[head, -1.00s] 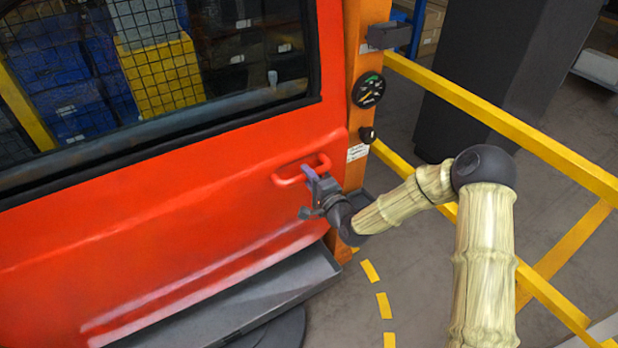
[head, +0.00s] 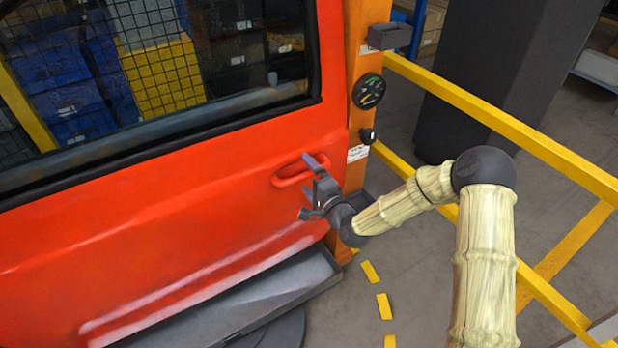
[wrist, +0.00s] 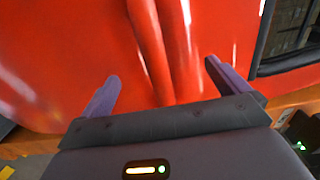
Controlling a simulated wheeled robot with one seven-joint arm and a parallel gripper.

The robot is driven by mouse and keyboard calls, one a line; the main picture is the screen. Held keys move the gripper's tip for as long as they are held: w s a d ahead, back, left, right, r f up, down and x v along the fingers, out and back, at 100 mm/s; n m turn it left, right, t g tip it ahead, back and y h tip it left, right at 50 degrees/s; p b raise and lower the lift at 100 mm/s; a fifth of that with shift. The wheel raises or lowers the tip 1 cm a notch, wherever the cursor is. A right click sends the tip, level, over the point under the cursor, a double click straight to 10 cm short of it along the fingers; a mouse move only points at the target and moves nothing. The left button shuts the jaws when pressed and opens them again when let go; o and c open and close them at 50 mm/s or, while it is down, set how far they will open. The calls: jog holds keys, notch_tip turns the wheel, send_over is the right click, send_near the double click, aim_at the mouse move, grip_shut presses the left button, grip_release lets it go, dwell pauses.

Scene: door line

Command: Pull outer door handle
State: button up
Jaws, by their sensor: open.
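The red outer door (head: 180,215) has a red bar-shaped outer handle (head: 290,181) near its right edge. My gripper (head: 309,186) is at the right end of the handle, and one finger covers part of that end. In the wrist view the handle (wrist: 152,50) runs up the picture between the two purple fingers of my gripper (wrist: 162,72). The fingers stand apart, with a gap on both sides of the handle. Whether a finger touches the door cannot be told. The door looks shut against the orange post.
An orange post (head: 365,60) with a round gauge (head: 368,91) stands right of the door. Yellow rails (head: 500,118) run behind my arm. A dark grey step (head: 240,295) lies below the door. Dashed yellow marks (head: 384,306) curve across the floor.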

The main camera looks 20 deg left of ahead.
jog(key=v, duration=0.9)
dwell(0.5)
dwell(0.4)
